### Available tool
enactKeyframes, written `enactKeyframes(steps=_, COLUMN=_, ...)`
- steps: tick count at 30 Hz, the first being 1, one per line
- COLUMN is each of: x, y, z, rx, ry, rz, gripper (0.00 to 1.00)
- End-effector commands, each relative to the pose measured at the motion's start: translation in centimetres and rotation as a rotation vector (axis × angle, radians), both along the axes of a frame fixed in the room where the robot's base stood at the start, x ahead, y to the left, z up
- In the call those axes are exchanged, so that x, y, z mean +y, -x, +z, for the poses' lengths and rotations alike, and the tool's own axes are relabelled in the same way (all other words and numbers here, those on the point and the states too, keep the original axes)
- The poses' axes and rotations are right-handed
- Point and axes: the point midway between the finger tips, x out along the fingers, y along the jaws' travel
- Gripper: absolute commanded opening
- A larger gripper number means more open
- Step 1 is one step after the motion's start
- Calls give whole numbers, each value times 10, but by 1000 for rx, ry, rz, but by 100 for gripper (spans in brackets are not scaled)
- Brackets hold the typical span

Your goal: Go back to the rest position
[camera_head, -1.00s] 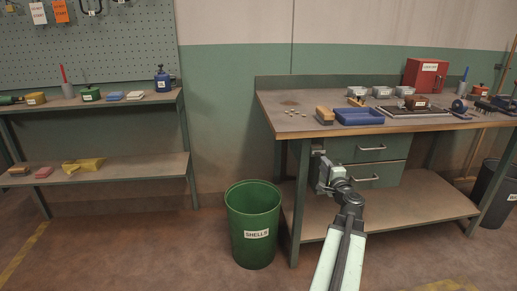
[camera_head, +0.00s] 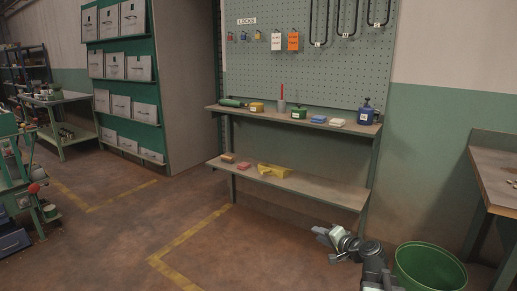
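My gripper (camera_head: 322,234) shows low in the head view, right of the middle, at the end of my partly folded arm. It is in front of the lower shelf and just left of the green bin. It is small and seen at an angle, so I cannot tell whether its fingers are open or shut. I see nothing clearly held in it.
A green bin (camera_head: 428,270) stands at lower right beside the workbench (camera_head: 497,180). The shelf unit (camera_head: 320,190) stands against the wall. A hopper rack (camera_head: 163,85) is at the back left. The floor with yellow lines (camera_head: 185,243) is clear in the middle.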

Motion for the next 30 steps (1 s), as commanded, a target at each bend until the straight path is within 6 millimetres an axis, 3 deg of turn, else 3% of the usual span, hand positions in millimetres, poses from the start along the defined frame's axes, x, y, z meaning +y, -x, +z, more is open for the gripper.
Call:
enactKeyframes(steps=1, x=42, y=5, z=-13, rx=39, ry=57, rz=89, gripper=26)
enactKeyframes(steps=3, x=89, y=19, z=-35, rx=102, ry=151, rz=209, gripper=26)
enactKeyframes(steps=6, x=140, y=46, z=-66, rx=201, ry=297, rz=369, gripper=26)
enactKeyframes(steps=9, x=169, y=82, z=-99, rx=321, ry=467, rz=515, gripper=26)
enactKeyframes(steps=12, x=162, y=118, z=-127, rx=467, ry=639, rz=613, gripper=26)
enactKeyframes(steps=15, x=126, y=148, z=-143, rx=623, ry=772, rz=647, gripper=26)
enactKeyframes(steps=19, x=83, y=189, z=-151, rx=839, ry=899, rz=681, gripper=26)
enactKeyframes(steps=21, x=84, y=193, z=-120, rx=851, ry=888, rz=693, gripper=26)
enactKeyframes(steps=26, x=85, y=192, z=-74, rx=847, ry=887, rz=692, gripper=26)
enactKeyframes(steps=30, x=85, y=192, z=-26, rx=846, ry=887, rz=691, gripper=26)
